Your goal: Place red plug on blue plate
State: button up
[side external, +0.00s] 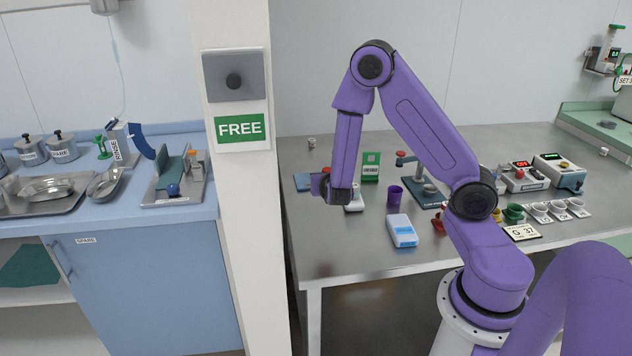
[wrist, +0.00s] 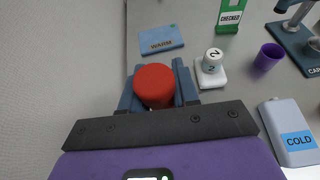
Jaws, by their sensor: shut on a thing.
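The red plug (wrist: 154,86) is between the blue fingers of my gripper (wrist: 156,88) in the wrist view, and the gripper is shut on it. The blue plate (wrist: 161,40), marked WARM, lies flat on the table beyond the fingers. The plug and plate appear apart. In the side view the blue plate (side external: 302,182) is at the table's left edge, partly hidden behind my gripper (side external: 324,187). The plug's underside and its height above the table cannot be told.
A white block with a numbered knob (wrist: 211,68) stands right of the plug. Farther right are a purple cup (wrist: 268,57), a COLD pack (wrist: 289,132) and a green CHECKED stand (wrist: 232,14). The table's left edge is close to the plate.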

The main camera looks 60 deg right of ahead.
jog(key=w+d+r+m+g, duration=0.1)
jog(key=w+d, duration=0.2)
jog(key=d, duration=0.4)
jog(key=w+d+r, duration=0.1)
jog(key=w+d, duration=0.3)
jog(key=d, duration=0.2)
jog(key=shift+h, duration=0.4)
jog(key=w+d+f, duration=0.2)
jog(key=w+f, duration=0.1)
jog(key=w, duration=0.1)
jog(key=w+d+f, duration=0.2)
jog(key=w+f, duration=0.1)
jog(key=w+d+f, duration=0.3)
jog(key=w, duration=0.1)
jog(key=shift+w+f, duration=0.25)
jog(key=shift+w, duration=0.05)
jog(key=shift+w+d+f, duration=0.1)
jog(key=shift+f, duration=1.65)
jog(key=shift+f, duration=0.15)
jog(key=o, duration=1)
